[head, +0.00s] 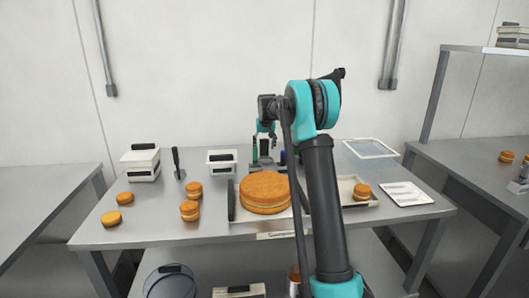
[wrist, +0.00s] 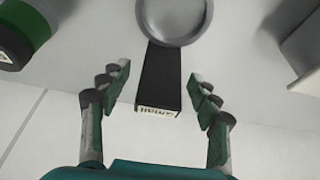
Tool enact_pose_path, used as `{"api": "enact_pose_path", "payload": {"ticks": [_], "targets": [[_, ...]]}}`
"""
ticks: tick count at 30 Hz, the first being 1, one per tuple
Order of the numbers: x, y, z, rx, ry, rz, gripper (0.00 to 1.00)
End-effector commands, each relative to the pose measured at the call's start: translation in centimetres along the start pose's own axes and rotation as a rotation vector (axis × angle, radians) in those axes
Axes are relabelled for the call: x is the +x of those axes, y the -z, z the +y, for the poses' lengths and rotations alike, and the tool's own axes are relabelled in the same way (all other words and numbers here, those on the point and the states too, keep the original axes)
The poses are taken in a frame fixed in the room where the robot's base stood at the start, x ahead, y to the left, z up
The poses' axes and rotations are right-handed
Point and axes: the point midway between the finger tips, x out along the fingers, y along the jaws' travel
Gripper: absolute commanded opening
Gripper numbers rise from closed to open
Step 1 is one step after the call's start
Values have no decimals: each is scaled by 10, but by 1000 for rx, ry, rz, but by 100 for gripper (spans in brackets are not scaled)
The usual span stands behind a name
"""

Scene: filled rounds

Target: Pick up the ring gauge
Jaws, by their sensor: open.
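The ring gauge, a grey round head with a black handle (wrist: 158,82), lies at the upper middle of the wrist view. Its round part is cut by the top edge, and a small pale label marks the handle's near end. My gripper (wrist: 152,98) is open, with one finger on each side of the handle and visible gaps to both. Nothing is held. In the head view my gripper (head: 264,150) is at the back of the steel table, behind the large cake. I cannot make out the ring gauge there.
A green and black container (wrist: 25,32) stands at the wrist view's upper left. A pale box edge (wrist: 305,45) is at its right. On the table (head: 145,232) are a large layered cake (head: 265,190), several small cakes, a spatula (head: 179,165) and white tubs (head: 141,160).

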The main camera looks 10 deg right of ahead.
Motion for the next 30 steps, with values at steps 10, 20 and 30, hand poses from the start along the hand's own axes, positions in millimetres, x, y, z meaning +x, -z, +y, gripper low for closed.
{"api": "enact_pose_path", "payload": {"ticks": [10,20,30], "targets": [[19,0,0,0,0,0,62],[18,0,0,0,0,0,24],[18,0,0,0,0,0,7]]}}
